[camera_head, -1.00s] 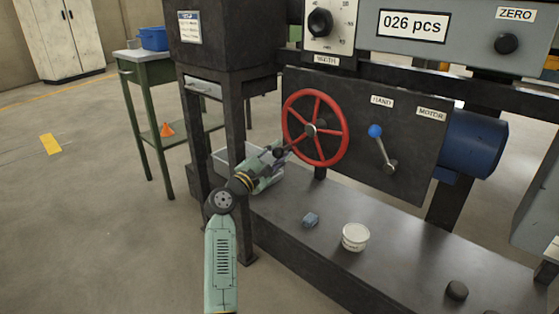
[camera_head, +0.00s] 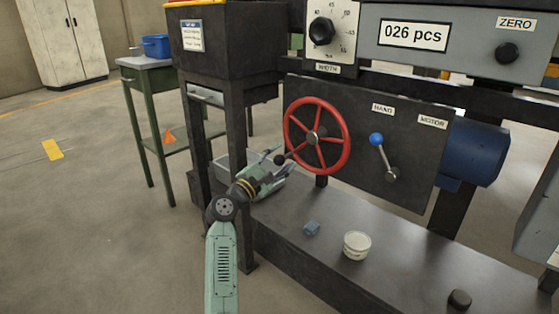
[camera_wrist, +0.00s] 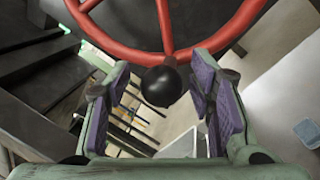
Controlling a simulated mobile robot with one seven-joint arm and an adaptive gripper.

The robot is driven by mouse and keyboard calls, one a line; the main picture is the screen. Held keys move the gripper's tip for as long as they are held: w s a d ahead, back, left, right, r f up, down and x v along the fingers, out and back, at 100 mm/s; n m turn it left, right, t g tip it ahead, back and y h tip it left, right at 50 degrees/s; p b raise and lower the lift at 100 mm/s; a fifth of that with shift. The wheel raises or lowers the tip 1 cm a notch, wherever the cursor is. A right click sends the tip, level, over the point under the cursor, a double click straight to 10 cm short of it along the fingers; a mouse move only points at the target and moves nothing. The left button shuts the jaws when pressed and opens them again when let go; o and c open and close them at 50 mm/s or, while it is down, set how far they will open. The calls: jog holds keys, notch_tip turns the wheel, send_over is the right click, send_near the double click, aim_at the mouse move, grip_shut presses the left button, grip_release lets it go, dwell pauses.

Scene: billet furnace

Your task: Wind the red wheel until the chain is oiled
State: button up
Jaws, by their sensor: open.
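The red wheel (camera_head: 347,150) is mounted upright on the dark machine panel, with several spokes. Its black knob (camera_head: 280,159) sticks out at the lower left of the rim. My gripper (camera_head: 275,168) is open just below the knob. In the wrist view the knob (camera_wrist: 161,87) appears between the open purple-padded fingers, near their tips, with a gap on each side. The red rim (camera_wrist: 140,55) passes behind it. I cannot see the chain in either view.
A hand/motor lever with a blue ball (camera_head: 376,139) stands right of the wheel. A small blue block (camera_head: 311,228), a white tub (camera_head: 356,246) and a dark puck (camera_head: 459,299) sit on the machine's base.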

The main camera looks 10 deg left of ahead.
notch_tip(320, 180, up, 10)
jog(key=shift+r, duration=0.1)
dwell(0.4)
